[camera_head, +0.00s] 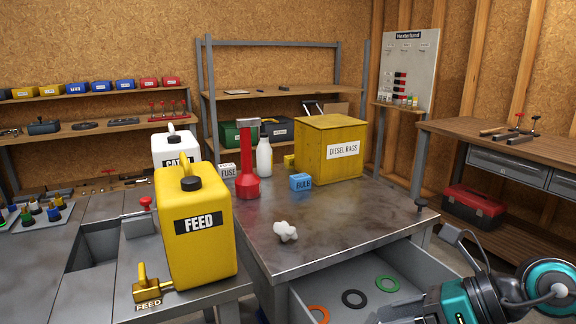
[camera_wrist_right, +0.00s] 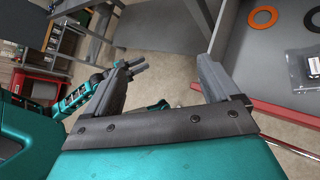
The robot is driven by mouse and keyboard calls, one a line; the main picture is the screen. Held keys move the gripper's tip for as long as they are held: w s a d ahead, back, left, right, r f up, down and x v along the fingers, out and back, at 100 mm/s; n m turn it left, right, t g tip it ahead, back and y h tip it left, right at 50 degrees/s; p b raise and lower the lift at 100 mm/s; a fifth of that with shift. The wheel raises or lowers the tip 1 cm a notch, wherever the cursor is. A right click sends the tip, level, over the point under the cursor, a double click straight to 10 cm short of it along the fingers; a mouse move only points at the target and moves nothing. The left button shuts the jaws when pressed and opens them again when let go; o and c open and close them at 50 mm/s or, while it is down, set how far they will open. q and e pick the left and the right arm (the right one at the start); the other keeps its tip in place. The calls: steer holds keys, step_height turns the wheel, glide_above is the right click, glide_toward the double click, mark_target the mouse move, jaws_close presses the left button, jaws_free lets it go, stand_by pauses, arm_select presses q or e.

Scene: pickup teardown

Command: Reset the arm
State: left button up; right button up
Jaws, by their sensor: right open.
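My right arm comes in at the lower right of the head view, in front of the open drawer (camera_head: 336,292). My right gripper (camera_wrist_right: 168,78) is open in the right wrist view, with nothing between its two grey fingers. It hangs over the floor, just outside the drawer's red-edged front (camera_wrist_right: 287,137). A teal arm link of mine shows at the left of that view.
The drawer holds orange (camera_head: 319,314), black (camera_head: 354,298) and green (camera_head: 387,284) rings. A red toolbox (camera_head: 474,207) sits at right.

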steer(key=a+r+m+t+y, duration=0.3)
steer(key=a+r+m+y, duration=0.1)
steer(key=a+r+y, duration=0.15)
steer(key=w+d+r+m+t+h, duration=0.35)
steer(key=m+t, duration=0.65)
steer(key=m, duration=0.4)
steer(key=d+f+m+g+h, duration=0.2)
steer(key=d+f+m+h, duration=0.7)
steer(key=f+m+h, duration=0.7)
steer(key=s+a+f+m+g+y, duration=0.1)
steer(key=s+f+m+g+y, duration=0.1)
steer(key=s+f+m+g, duration=0.5)
steer(key=s+a+f+m+g+y, duration=0.15)
steer(key=s+f+g, duration=0.35)
steer(key=s, duration=0.7)
arm_select(q)
steer(key=shift+w+r+p, duration=0.15)
steer(key=shift+r+p, duration=0.3)
steer(key=shift+r, duration=0.1)
steer(key=shift+w+r+p, duration=0.15)
steer(key=shift+r+p, duration=0.25)
steer(key=shift+r, duration=0.15)
arm_select(e)
steer(key=w+a+f+n+t+y, duration=0.1)
steer(key=w+a+f+t, duration=0.1)
steer(key=w+f+t, duration=0.5)
steer(key=shift+w+a+f+t, duration=0.25)
steer(key=shift+w+a+t, duration=0.05)
steer(key=shift+w+t, duration=0.1)
